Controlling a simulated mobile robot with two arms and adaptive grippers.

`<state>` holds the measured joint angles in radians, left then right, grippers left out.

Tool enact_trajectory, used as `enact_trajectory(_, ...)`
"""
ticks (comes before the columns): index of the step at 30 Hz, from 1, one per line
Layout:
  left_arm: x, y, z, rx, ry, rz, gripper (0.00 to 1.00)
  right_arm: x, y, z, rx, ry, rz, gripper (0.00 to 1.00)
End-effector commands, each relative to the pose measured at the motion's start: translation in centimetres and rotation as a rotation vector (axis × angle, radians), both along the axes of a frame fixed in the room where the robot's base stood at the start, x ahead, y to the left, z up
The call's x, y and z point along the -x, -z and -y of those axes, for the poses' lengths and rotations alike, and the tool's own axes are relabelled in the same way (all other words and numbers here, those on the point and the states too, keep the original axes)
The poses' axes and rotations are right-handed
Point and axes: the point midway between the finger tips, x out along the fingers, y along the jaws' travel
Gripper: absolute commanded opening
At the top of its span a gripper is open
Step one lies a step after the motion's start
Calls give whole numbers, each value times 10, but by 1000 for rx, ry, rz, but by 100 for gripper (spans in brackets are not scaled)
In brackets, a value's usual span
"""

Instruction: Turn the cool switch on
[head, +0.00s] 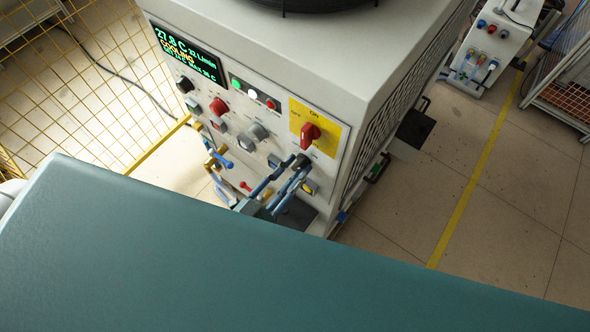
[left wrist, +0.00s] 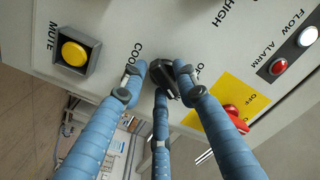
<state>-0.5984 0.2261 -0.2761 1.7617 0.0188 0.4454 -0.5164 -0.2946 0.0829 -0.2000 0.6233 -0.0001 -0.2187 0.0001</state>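The black cool switch (left wrist: 164,72) is a round knob on the pale machine panel, beside a label beginning "COO". In the head view the black knob (head: 302,161) sits low on the panel, below the yellow plate. My left gripper (head: 284,180) is at this knob, its blue fingers pointing at the panel. In the left wrist view the three fingertips (left wrist: 159,80) stand around the knob, one on each side and one below. The right fingertip overlaps its edge; whether the fingers press on it I cannot tell. My right gripper is not in view.
A red rotary switch (head: 310,134) on a yellow plate is close above the knob. A yellow MUTE button (left wrist: 74,53) is to the left in the wrist view. A lit display (head: 187,55) and several other knobs fill the panel. A yellow mesh fence (head: 85,85) stands at left.

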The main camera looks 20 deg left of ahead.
Motion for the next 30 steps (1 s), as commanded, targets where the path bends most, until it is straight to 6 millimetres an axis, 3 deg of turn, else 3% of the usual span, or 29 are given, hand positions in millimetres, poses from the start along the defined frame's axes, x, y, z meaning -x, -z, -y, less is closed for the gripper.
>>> enact_trajectory(3, 1, 1, 1, -1, 2, -2, 0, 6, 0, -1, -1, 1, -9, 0)
enact_trajectory(8, 1, 0, 2, 10, 2, -6, 0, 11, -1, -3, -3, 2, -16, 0)
enact_trajectory(18, 1, -2, 4, 317, 3, -116, 0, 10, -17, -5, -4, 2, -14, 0)
enact_trajectory(27, 1, -1, 4, 338, 3, -122, 0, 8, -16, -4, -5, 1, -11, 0)
enact_trajectory(28, 1, -1, 4, 338, 3, -122, 22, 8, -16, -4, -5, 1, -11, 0)
enact_trajectory(30, 1, -1, 4, 337, 3, -122, 36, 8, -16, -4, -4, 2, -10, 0)
